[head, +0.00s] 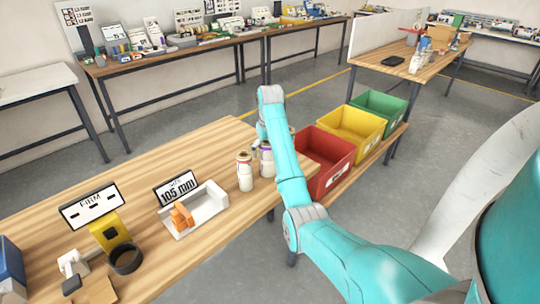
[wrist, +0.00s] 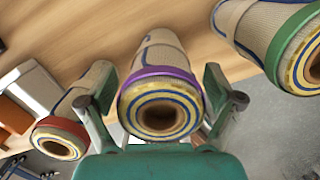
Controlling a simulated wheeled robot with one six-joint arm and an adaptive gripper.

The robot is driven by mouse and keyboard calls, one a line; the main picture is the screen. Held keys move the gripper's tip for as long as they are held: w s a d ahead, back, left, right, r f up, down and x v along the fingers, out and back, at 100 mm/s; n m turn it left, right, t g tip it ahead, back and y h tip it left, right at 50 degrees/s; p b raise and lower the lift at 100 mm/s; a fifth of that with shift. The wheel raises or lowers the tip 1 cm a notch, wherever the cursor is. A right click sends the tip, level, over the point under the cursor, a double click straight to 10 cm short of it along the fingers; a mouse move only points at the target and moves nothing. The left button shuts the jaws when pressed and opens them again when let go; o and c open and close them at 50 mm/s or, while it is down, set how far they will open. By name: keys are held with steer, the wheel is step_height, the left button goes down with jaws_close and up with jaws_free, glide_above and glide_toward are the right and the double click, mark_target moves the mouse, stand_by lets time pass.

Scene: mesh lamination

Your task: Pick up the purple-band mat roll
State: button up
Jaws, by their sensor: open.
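The purple-band mat roll (wrist: 160,73) is a beige mesh roll with a purple band and a blue-and-yellow spiral end, centred in the wrist view. In the head view the purple-band roll (head: 267,162) stands on the wooden table, partly hidden by my arm. My gripper (wrist: 160,101) is open, with one finger on each side of this roll. Whether the fingers touch it cannot be told. A red-band roll (wrist: 60,134) is at its left, also in the head view (head: 244,172). A green-band roll (wrist: 272,38) is at its right in the wrist view.
The wooden table (head: 150,165) also holds a white tray (head: 206,208) with an orange piece, a "105 mm" sign (head: 176,188), a "FIRM" sign (head: 92,206) and a black ring (head: 125,259). Red (head: 325,160), yellow (head: 352,132) and green bins (head: 380,106) stand beyond my arm.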

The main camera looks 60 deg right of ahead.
steer(key=c, duration=1.4)
steer(key=shift+d+r, duration=0.1)
steer(key=shift+r, duration=0.05)
